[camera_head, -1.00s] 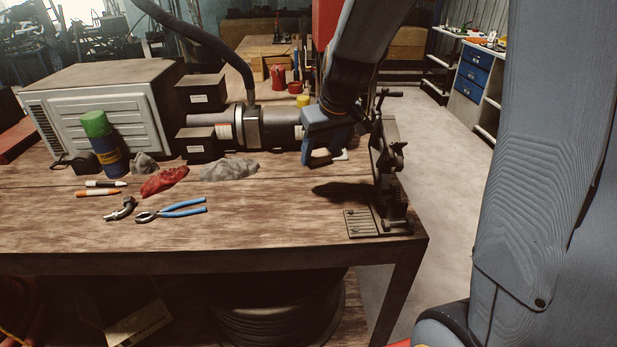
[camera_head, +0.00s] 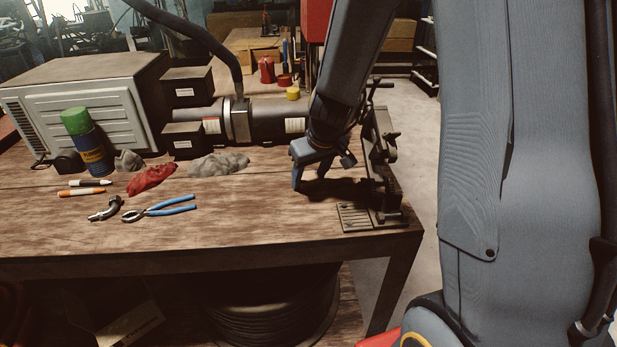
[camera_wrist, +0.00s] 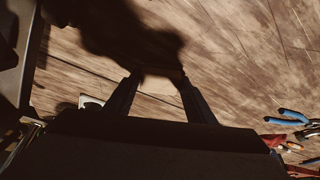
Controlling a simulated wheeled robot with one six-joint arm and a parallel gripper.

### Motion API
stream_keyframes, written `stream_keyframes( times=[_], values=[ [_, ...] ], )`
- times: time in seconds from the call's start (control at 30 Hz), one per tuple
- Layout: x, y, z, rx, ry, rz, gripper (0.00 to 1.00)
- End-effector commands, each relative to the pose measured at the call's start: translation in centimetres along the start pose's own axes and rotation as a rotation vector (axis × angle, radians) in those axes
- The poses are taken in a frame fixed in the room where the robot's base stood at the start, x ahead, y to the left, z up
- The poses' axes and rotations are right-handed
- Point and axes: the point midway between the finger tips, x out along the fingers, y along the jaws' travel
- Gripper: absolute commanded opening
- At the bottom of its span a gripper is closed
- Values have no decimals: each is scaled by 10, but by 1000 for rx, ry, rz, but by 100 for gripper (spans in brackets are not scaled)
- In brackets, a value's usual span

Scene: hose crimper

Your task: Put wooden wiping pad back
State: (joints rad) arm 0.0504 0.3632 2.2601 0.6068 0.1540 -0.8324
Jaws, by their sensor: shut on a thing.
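My gripper (camera_head: 321,172) points down above the right part of the workbench, just left of the crimping tool on its dark stand (camera_head: 382,175). In the wrist view its two dark fingers (camera_wrist: 160,92) stand apart with a brown, wood-coloured piece, the wooden wiping pad (camera_wrist: 163,76), held between them. The pad blends with the tabletop, so its outline is hard to see. In the head view the pad is hard to make out between the fingers.
Blue-handled pliers (camera_head: 160,208), a red rag (camera_head: 151,179), a grey rag (camera_head: 218,164), markers and a green-capped can (camera_head: 88,145) lie or stand to the left. A motor (camera_head: 265,120) stands behind. The front middle of the workbench (camera_head: 240,225) is clear.

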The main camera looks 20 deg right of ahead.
Motion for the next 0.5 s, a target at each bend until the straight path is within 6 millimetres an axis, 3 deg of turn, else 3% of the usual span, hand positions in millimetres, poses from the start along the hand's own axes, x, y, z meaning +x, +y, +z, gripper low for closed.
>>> stream_keyframes(
  times=[0.3, 0.33, 0.43, 0.5],
  values=[
    [2, 0, 1, 0, 0, 0, 24],
    [2, 0, 1, 0, 0, 0, 52],
    [2, 0, 1, 0, 0, 0, 69],
    [2, 0, 1, 0, 0, 0, 69]
  ],
)
